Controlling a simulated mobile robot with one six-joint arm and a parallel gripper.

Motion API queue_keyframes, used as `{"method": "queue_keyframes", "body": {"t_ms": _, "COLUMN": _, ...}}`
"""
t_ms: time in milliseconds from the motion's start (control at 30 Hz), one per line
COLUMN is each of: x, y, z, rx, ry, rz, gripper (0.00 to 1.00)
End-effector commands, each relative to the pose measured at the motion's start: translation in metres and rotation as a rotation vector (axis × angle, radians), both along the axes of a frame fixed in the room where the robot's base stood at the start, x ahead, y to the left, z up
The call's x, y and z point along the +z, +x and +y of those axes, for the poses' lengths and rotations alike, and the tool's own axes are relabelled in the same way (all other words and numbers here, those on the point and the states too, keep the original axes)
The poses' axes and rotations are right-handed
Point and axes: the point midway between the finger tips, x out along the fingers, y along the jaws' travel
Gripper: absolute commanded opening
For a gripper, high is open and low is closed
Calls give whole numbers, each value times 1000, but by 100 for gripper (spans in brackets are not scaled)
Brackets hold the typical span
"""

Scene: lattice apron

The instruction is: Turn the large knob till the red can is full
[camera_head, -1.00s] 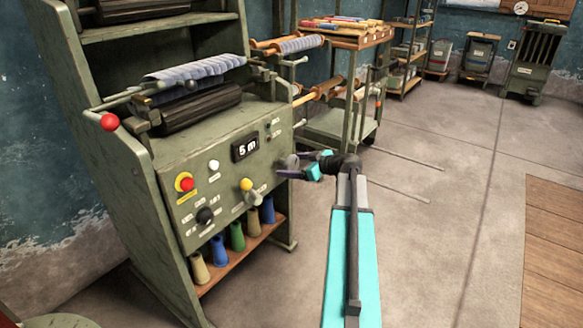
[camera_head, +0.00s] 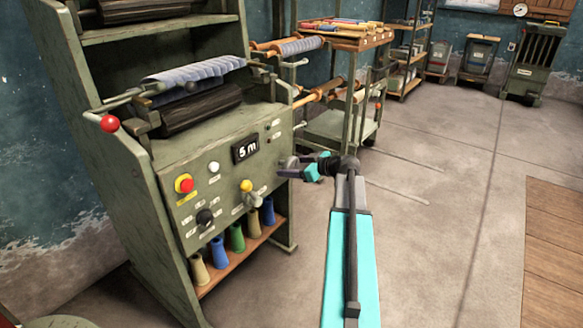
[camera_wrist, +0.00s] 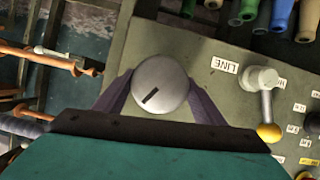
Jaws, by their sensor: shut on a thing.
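The large knob (camera_wrist: 163,84) is a round grey knob with a dark slot-like mark, on the green machine's front panel (camera_head: 180,170). In the wrist view my gripper (camera_wrist: 160,78) has one finger on each side of it and is shut on it. The knob's mark lies at a slant, rising to the right. In the head view my gripper (camera_head: 287,168) is at the panel's right edge and mostly hides the knob. No red can shows in either view.
A display (camera_head: 246,150) on the panel reads "5 m". A yellow-tipped lever (camera_head: 246,186), a red button (camera_head: 186,183) and a black knob (camera_head: 205,216) are left of my gripper. Several coloured cones stand below. A cart (camera_head: 340,125) is behind; the floor to the right is clear.

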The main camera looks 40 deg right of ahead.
Motion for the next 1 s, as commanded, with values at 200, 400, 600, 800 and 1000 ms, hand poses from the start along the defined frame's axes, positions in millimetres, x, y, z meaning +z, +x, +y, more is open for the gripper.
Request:
{"method": "queue_keyframes", "body": {"t_ms": 200, "x": 1, "y": 1, "z": -1, "rx": 0, "ry": 76, "rz": 19, "gripper": 41}}
{"method": "queue_keyframes", "body": {"t_ms": 400, "x": 1, "y": 1, "z": -2, "rx": 0, "ry": 204, "rz": 52, "gripper": 41}}
{"method": "queue_keyframes", "body": {"t_ms": 600, "x": 2, "y": 1, "z": -3, "rx": 0, "ry": 375, "rz": 94, "gripper": 41}}
{"method": "queue_keyframes", "body": {"t_ms": 800, "x": 1, "y": 1, "z": -4, "rx": 0, "ry": 559, "rz": 140, "gripper": 41}}
{"method": "queue_keyframes", "body": {"t_ms": 1000, "x": 1, "y": 2, "z": -4, "rx": 1, "ry": 745, "rz": 186, "gripper": 41}}
